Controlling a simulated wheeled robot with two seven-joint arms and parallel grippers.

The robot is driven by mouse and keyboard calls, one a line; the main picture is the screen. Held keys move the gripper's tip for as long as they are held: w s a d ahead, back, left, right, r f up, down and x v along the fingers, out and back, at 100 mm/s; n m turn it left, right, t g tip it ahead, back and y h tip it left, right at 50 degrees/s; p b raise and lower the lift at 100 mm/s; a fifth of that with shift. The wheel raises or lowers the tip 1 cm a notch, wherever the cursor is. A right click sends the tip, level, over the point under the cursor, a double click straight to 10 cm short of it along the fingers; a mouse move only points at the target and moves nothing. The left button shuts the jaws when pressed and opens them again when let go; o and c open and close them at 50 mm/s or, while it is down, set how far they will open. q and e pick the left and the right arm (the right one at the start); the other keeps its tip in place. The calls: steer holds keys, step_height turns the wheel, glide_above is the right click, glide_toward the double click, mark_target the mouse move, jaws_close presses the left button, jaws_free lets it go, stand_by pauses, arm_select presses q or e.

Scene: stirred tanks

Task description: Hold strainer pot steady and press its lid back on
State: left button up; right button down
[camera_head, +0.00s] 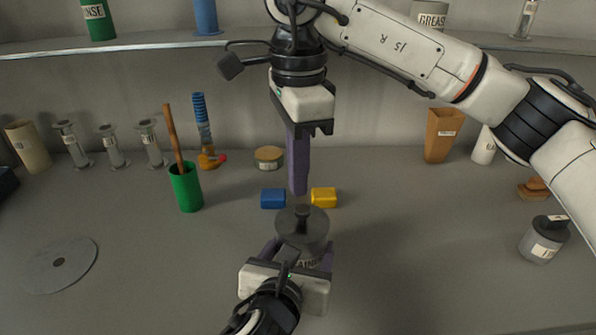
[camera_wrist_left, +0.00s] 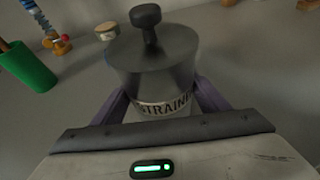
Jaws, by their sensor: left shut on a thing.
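The strainer pot (camera_wrist_left: 165,103) is a grey cylinder with a "STRAIN..." label, standing upright in front of me. Its dark grey lid (camera_head: 302,222), with a black knob, is on top; the knob also shows in the left wrist view (camera_wrist_left: 146,20). I cannot tell whether the lid is fully seated. My left gripper (camera_head: 298,254) is shut on the pot, its purple fingers on either side of it, below the lid. My right gripper (camera_head: 298,192) points straight down above and slightly behind the knob, apart from it. Its purple fingers show as one block, with nothing held.
A blue block (camera_head: 273,199) and a yellow block (camera_head: 324,197) lie just behind the pot. A green cup (camera_head: 186,188) with a wooden stick stands to the left, near a flat grey disc (camera_head: 60,266). A labelled jar (camera_head: 543,240) stands at right. The counter beside the pot is clear.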

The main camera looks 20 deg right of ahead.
mark_target(298, 209)
steer(key=shift+f, duration=0.3)
steer(key=shift+f, duration=1.5)
steer(key=shift+r, duration=0.15)
step_height(298, 209, up, 7)
stand_by(0.6)
arm_select(q)
steer(key=o, duration=1.2)
